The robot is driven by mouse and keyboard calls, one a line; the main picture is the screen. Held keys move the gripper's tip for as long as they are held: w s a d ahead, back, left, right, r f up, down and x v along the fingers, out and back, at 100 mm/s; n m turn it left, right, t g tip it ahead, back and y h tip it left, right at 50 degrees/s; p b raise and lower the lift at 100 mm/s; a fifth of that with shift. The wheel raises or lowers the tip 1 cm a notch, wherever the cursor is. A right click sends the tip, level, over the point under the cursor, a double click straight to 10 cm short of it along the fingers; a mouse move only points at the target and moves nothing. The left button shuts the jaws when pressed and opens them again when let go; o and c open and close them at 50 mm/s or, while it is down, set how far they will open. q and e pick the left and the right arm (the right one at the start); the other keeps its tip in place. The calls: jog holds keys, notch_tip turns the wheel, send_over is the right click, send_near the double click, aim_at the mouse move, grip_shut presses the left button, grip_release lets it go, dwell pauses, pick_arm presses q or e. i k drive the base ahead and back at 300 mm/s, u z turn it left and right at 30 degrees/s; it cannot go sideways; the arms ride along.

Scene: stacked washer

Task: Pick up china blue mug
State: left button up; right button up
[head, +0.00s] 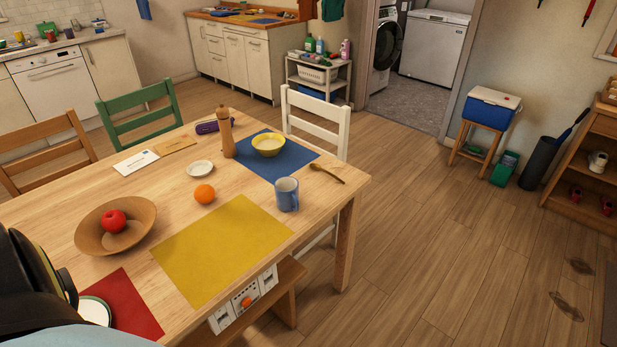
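The china blue mug (287,195) stands upright on the wooden dining table (168,176), near its right edge. It sits by the near corner of a blue placemat (283,169), with its handle side hard to make out. Part of my own dark arm shows at the lower left, over the table's near left side. Neither gripper's fingers can be seen, and nothing of mine is near the mug.
Near the mug are an orange (204,194), a yellow bowl (268,145), a pepper mill (226,133) and a wooden spoon (327,173). A yellow placemat (222,250) lies in front. A white chair (316,119) stands behind the table. The floor (430,240) to the right is open.

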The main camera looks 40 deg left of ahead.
aim_at(287, 188)
jog(key=u, duration=0.95)
jog(key=i, duration=1.1)
jog(key=u, duration=1.15)
